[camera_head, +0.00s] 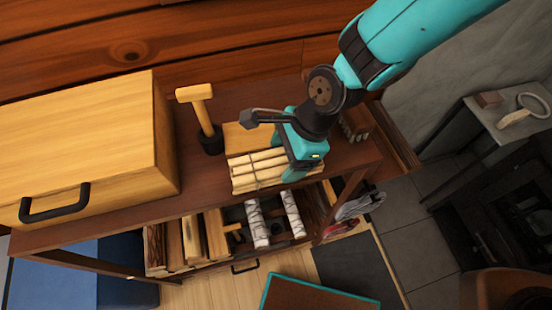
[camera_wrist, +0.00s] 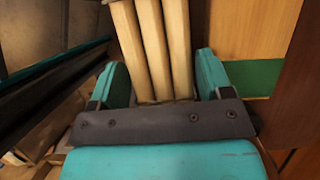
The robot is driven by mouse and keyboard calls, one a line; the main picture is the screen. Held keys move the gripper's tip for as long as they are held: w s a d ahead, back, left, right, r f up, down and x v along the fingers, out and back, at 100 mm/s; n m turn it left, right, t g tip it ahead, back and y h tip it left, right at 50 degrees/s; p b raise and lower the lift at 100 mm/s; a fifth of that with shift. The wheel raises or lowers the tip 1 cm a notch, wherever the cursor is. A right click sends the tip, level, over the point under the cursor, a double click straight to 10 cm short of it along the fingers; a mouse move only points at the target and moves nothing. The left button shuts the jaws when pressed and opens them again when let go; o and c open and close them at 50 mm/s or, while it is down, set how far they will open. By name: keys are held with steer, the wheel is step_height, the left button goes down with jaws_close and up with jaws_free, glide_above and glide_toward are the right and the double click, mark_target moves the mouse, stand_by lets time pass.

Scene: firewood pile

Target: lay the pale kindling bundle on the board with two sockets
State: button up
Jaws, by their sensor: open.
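The pale kindling bundle (camera_head: 255,172), several light sticks tied together, lies near the front edge of the dark brown shelf top. My gripper (camera_head: 305,165) is at its right end. In the wrist view, the pale sticks (camera_wrist: 155,45) run between the two teal fingers of my gripper (camera_wrist: 162,80), which are open around them; a firm grip does not show. A flat pale board (camera_head: 245,138) lies just behind the bundle, partly hidden by my arm. I cannot make out sockets in it, so I cannot tell whether it is the board with two sockets.
A wooden mallet (camera_head: 197,105) stands in a dark holder left of the board. A large wooden box (camera_head: 85,135) with a black handle fills the left. Logs (camera_head: 258,224) fill the lower shelf.

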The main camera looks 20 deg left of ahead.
steer(key=shift+a+f, duration=0.1)
steer(key=shift+f, duration=0.15)
steer(key=c, duration=0.8)
steer(key=shift+r, duration=0.15)
